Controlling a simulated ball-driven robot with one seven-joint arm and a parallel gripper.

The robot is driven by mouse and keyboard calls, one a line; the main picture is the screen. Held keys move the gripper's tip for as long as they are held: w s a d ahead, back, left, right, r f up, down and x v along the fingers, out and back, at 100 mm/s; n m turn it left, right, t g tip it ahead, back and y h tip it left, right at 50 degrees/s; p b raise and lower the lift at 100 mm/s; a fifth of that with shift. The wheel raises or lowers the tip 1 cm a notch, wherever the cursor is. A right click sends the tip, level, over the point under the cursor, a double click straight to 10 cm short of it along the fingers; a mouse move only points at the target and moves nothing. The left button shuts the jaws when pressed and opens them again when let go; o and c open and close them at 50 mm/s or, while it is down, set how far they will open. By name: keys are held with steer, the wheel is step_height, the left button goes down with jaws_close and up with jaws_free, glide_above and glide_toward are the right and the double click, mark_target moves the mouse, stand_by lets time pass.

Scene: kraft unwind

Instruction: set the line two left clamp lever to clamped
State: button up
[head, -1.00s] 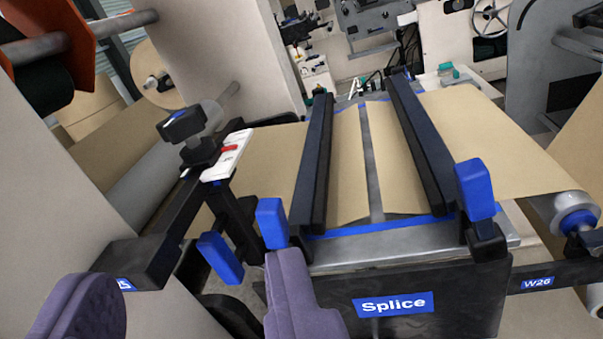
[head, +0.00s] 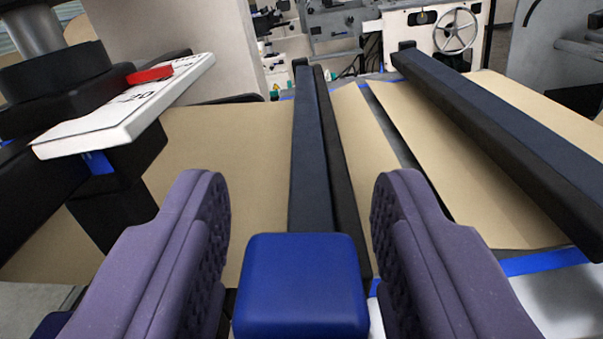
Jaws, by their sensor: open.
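The left clamp lever's blue handle (head: 301,286) stands at the near end of the left black clamp bar (head: 312,150). My gripper (head: 300,215) is open, with one purple finger on each side of the blue handle. Gaps show between the handle and both fingers, so it is not gripped. The lower part of the lever is hidden below the picture edge. Brown paper web runs under the left bar and under the right black clamp bar (head: 490,135).
A white scale plate with a red pointer (head: 125,105) juts in at left on a black bracket, close to my left finger. Blue tape (head: 545,262) and a bare metal edge lie at right. Machines with a handwheel (head: 455,32) stand far behind.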

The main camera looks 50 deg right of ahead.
jaws_close()
